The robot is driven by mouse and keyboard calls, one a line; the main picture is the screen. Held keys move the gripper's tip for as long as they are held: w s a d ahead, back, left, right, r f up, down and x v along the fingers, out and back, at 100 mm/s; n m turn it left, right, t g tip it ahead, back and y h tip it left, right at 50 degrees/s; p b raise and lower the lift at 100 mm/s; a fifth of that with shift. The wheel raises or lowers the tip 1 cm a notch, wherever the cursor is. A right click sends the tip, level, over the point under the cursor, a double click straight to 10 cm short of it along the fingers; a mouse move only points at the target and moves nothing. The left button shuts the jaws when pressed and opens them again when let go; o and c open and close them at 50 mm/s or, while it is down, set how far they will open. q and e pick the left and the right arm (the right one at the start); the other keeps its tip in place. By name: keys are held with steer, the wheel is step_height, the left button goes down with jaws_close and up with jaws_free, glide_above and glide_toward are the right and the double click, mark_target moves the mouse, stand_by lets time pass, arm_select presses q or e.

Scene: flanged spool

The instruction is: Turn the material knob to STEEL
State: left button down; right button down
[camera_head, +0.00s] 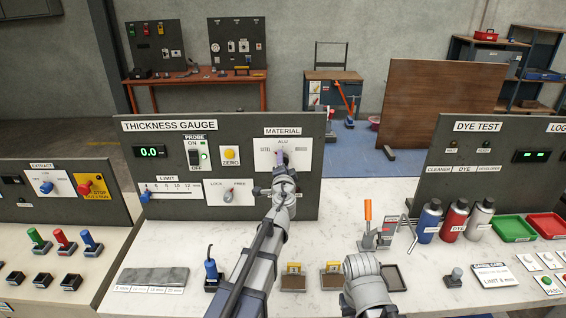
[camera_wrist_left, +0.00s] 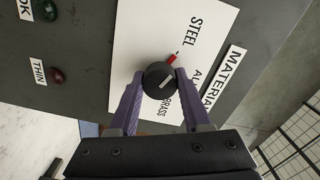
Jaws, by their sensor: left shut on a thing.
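The material knob (camera_wrist_left: 158,78) is round and black with a white line on its face and a red pointer (camera_wrist_left: 172,58) at its edge. In the left wrist view the red pointer aims toward the STEEL label (camera_wrist_left: 196,31). The BRASS label (camera_wrist_left: 163,107) is on the other side, and the ALU label is partly hidden by a finger. My left gripper (camera_wrist_left: 160,75) is shut on the knob, one purple finger on each side. In the head view the left gripper (camera_head: 282,158) covers the knob on the MATERIAL plate (camera_head: 261,160). My right gripper's fingers do not show.
The thickness gauge panel (camera_head: 240,178) also carries a probe switch (camera_head: 194,155), a yellow ZERO button (camera_head: 230,154) and a LOCK/FREE knob (camera_head: 228,196). Bottles, an orange-handled tool (camera_head: 368,222) and trays stand right on the pale bench. A grey block (camera_head: 152,277) lies front left.

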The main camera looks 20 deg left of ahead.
arm_select(q)
steer(key=shift+c, duration=1.8)
jaws_free()
steer(key=shift+s, duration=0.2)
steer(key=v, duration=0.7)
steer(key=shift+s, duration=0.25)
steer(key=shift+d, duration=0.1)
